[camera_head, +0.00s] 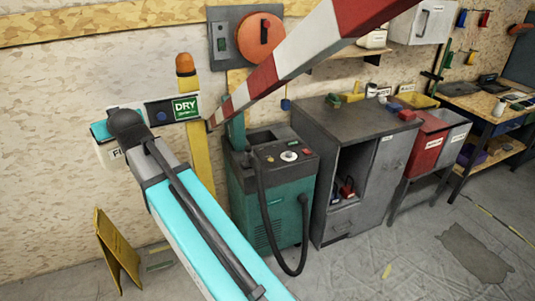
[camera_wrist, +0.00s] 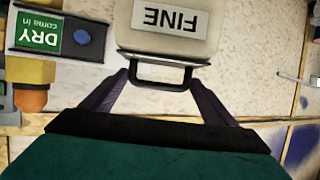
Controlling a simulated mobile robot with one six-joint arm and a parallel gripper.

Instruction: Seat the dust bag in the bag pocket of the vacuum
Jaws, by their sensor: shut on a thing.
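The dust bag is a pale block with a FINE label (camera_wrist: 168,20) and a black handle; it shows upside down in the wrist view. My gripper (camera_wrist: 160,78) is shut on the handle. In the head view part of the bag (camera_head: 110,156) shows at the left, in front of the wall, mostly hidden by my arm; my gripper's fingers are hidden there. The vacuum (camera_head: 268,195) is a green cabinet with a black hose, right of the bag and apart from it. A dark recess (camera_head: 262,136) opens in its top; I cannot tell whether this is the bag pocket.
A red-and-white barrier pole (camera_head: 262,82) slants above the vacuum. A yellow post (camera_head: 200,155) with an orange lamp and a DRY sign (camera_head: 186,108) stand left of it. A grey cabinet (camera_head: 365,125) adjoins the right. A yellow floor sign (camera_head: 117,250) stands low left.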

